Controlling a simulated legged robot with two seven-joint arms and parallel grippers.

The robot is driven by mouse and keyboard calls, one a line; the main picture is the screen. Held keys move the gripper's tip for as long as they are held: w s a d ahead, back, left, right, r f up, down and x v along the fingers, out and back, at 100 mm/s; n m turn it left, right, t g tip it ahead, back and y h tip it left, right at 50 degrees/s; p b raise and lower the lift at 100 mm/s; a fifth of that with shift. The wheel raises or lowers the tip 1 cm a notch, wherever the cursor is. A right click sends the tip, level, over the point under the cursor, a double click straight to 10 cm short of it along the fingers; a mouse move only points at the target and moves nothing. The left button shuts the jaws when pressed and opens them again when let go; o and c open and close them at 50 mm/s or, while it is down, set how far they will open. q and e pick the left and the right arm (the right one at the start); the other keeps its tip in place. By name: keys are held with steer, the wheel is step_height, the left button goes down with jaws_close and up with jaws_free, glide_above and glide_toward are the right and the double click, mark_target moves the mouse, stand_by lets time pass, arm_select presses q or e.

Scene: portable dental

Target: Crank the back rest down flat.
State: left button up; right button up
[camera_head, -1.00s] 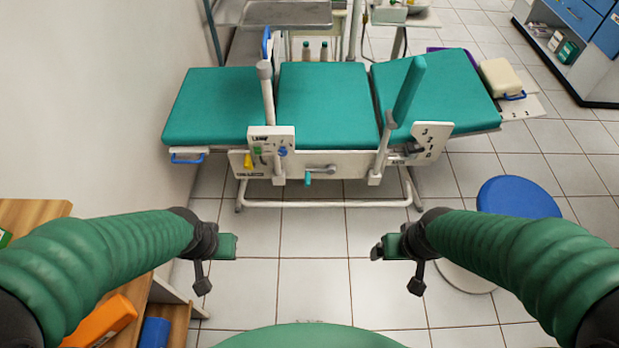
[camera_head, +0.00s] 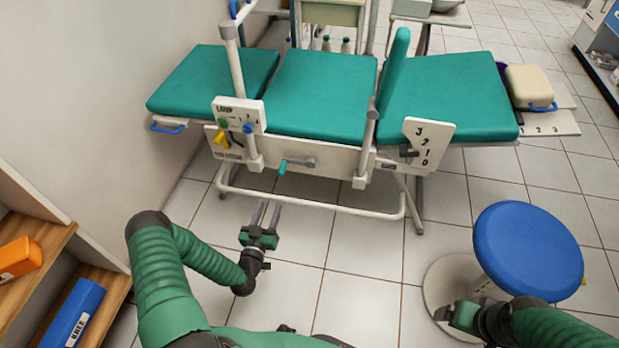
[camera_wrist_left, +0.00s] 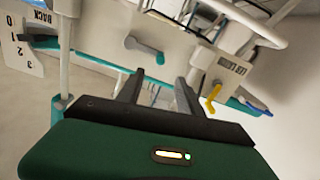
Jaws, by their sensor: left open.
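The teal-padded dental couch has a right-hand section (camera_head: 450,100), the one beside the numbered scale plate (camera_head: 428,142); it looks tilted against the middle pad (camera_head: 320,95). The wrist view reads BACK on this plate (camera_wrist_left: 22,52). A dark pointer sits near the plate's middle numbers, exact mark unclear. The crank (camera_head: 298,162), a grey arm with a teal grip, sticks out of the front panel; its grey arm shows in the wrist view (camera_wrist_left: 146,48). My left gripper (camera_head: 267,211) is open and empty, below and in front of the crank. My right gripper (camera_head: 452,315) is low by the stool, its jaws unclear.
A blue round stool (camera_head: 527,250) stands at right. A white frame rail (camera_head: 315,203) runs below the panel. An upright post (camera_head: 233,60) and a teal armrest (camera_head: 393,70) flank the crank. Wooden shelves (camera_head: 40,240) stand at left.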

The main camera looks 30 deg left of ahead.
arm_select(q)
steer(key=b, duration=0.4)
glide_toward(282, 171)
step_height(282, 171, down, 2)
steer(key=w+a, duration=0.1)
steer(key=w, duration=0.2)
steer(key=b+x, duration=0.1)
steer(key=x, duration=0.2)
steer(key=b+x, duration=0.1)
steer(key=x, duration=0.3)
steer(key=shift+r+b, duration=0.2)
steer(key=shift+b, duration=0.15)
steer(key=shift+w+a+r, duration=0.1)
steer(key=shift+w+a, duration=0.2)
steer(key=shift+w, duration=0.2)
steer(key=shift+d, duration=0.1)
steer(key=c, duration=0.4)
jaws_close()
